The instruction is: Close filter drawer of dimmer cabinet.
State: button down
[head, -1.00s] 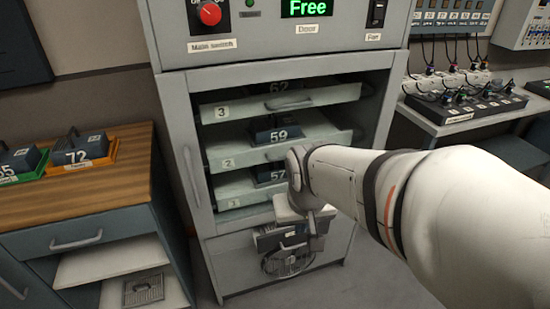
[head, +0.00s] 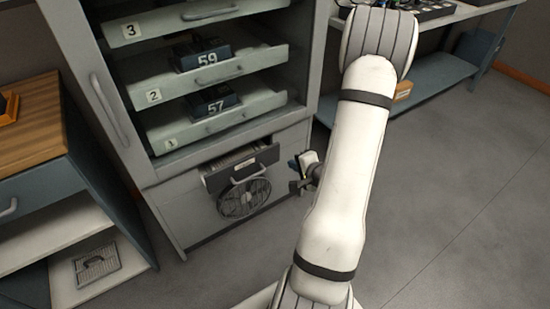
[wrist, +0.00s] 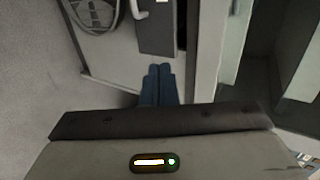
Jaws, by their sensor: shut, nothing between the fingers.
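The dimmer cabinet (head: 180,205) stands left of my arm. Its filter drawer (head: 242,166) is low on the cabinet, above the round fan grille (head: 244,197). The drawer sticks out, with its dark front, bar handle and filter top showing. My gripper (head: 293,166) is shut and empty, just right of the drawer in the head view. In the wrist view its blue fingers (wrist: 159,72) are together near the end of the dark drawer front (wrist: 158,38). I cannot tell whether they touch it. The drawer handle (wrist: 139,10) shows at the wrist view's top edge.
Numbered shelves with dimmer blocks, such as 57 (head: 212,104), are above the drawer. A wooden-topped side unit (head: 40,150) stands left. A blue-grey bench (head: 440,75) is behind my arm. The floor at right is clear.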

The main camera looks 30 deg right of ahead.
jog(key=b, duration=0.3)
send_near(268, 150)
notch_tip(268, 150, down, 3)
jog(key=w, duration=0.4)
jog(key=shift+w+a+f+b, duration=0.15)
jog(key=shift+w+f+b, duration=0.1)
jog(key=shift+f+b, duration=0.1)
jog(key=shift+w, duration=0.5)
jog(key=shift+r, duration=0.1)
jog(key=shift+w+r+p, duration=0.1)
jog(key=shift+w+p, duration=0.2)
jog(key=shift+w+a+p, duration=0.1)
jog(key=shift+w+p, duration=0.8)
jog(key=shift+w, duration=1.35)
jog(key=shift+s, duration=0.1)
